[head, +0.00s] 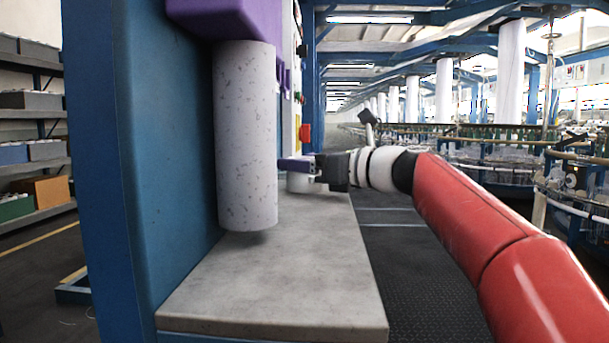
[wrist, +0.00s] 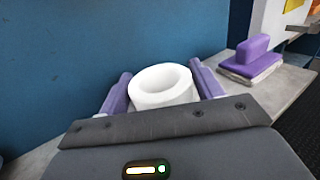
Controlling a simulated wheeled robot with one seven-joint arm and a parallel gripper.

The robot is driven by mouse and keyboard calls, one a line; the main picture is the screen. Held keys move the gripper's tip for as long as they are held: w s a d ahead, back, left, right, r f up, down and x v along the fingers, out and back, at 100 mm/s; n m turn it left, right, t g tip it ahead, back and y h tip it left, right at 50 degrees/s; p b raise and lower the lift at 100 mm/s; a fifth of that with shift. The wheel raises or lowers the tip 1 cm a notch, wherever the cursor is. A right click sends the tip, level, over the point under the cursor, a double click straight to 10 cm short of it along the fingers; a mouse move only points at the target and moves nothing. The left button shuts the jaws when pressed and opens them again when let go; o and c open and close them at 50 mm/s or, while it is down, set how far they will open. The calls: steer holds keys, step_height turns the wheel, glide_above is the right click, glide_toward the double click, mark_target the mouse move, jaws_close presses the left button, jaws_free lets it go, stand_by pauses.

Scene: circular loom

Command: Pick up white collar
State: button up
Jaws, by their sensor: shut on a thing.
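The white collar (wrist: 145,98) is a short white ring with a round hole in its top. In the wrist view it stands between the two purple fingers of my gripper (wrist: 163,90), which are shut on its sides. In the head view my gripper (head: 298,164) is at the back of the grey ledge, past the speckled cylinder. The collar (head: 298,183) shows there as a small pale patch beneath a purple finger, partly hidden. I cannot tell whether the collar touches the ledge.
A large speckled white cylinder (head: 246,140) hangs below a purple block (head: 222,17) over the grey ledge (head: 275,290). A blue panel (head: 150,150) rises on the left. A purple-handled block (wrist: 252,60) lies on the ledge in the wrist view. The ledge's front is clear.

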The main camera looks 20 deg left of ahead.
steer(key=shift+r, duration=0.15)
steer(key=shift+c, duration=0.3)
step_height(320, 180, up, 10)
steer(key=p, duration=0.4)
